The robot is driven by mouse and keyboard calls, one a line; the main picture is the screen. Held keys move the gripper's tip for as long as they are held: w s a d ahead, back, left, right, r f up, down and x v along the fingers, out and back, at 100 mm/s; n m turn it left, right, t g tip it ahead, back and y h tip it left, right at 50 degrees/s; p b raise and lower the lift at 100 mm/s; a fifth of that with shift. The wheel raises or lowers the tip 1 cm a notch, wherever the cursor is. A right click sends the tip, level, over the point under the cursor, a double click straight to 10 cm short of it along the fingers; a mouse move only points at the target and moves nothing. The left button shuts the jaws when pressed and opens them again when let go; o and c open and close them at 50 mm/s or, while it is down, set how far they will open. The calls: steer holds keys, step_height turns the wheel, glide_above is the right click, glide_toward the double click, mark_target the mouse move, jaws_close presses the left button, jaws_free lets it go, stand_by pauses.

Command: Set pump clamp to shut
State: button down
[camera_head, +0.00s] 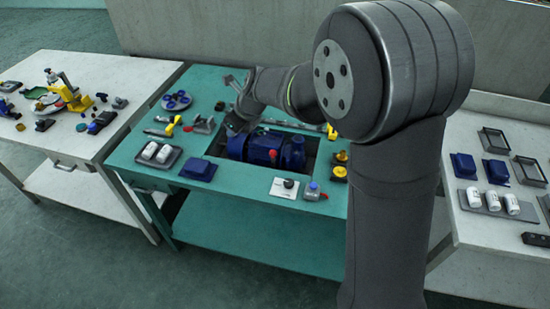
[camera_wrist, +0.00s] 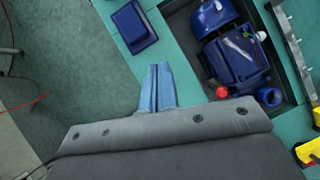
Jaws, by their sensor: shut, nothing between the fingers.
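The blue pump (camera_head: 262,147) sits in a dark recess of the green table; it also shows in the wrist view (camera_wrist: 236,55). A red knob (camera_head: 273,154) is at the pump's near side, and it shows in the wrist view (camera_wrist: 221,92) at the recess edge. It looks like the end of the clamp lever; the lever itself is too small to tell its position. My gripper (camera_wrist: 158,70) is shut and empty, its bluish fingers together, apart from the red knob and to its left in the wrist view. In the head view my wrist is above the pump's left end.
A blue tray (camera_head: 198,169) lies left of the recess. A white panel with a black knob (camera_head: 285,187) and a small bottle (camera_head: 312,191) stand at the front edge. A grey rail (camera_wrist: 290,45) runs behind the recess. Side tables hold other parts.

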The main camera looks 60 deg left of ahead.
steer(key=w+d+f+m+t+y, duration=0.1)
steer(key=w+d+f+m+t, duration=0.2)
steer(key=d+m, duration=0.35)
steer(key=w+d+f+m+t+y, duration=0.1)
steer(key=w+d+f+m+t, duration=0.1)
steer(key=d+f+m+t, duration=0.45)
steer(key=n+g, duration=0.1)
steer(key=g, duration=0.1)
glide_toward(273, 159)
steer(key=f, duration=0.3)
steer(key=shift+w+d+f, duration=0.1)
steer(key=shift+d+f, duration=0.15)
steer(key=shift+f, duration=0.1)
steer(key=a, duration=0.1)
steer(key=w+a, duration=0.1)
steer(key=a, duration=0.1)
steer(key=shift+w+f, duration=0.15)
steer(key=shift+w, duration=0.15)
steer(key=shift+w+a, duration=0.25)
steer(key=shift+a, duration=0.15)
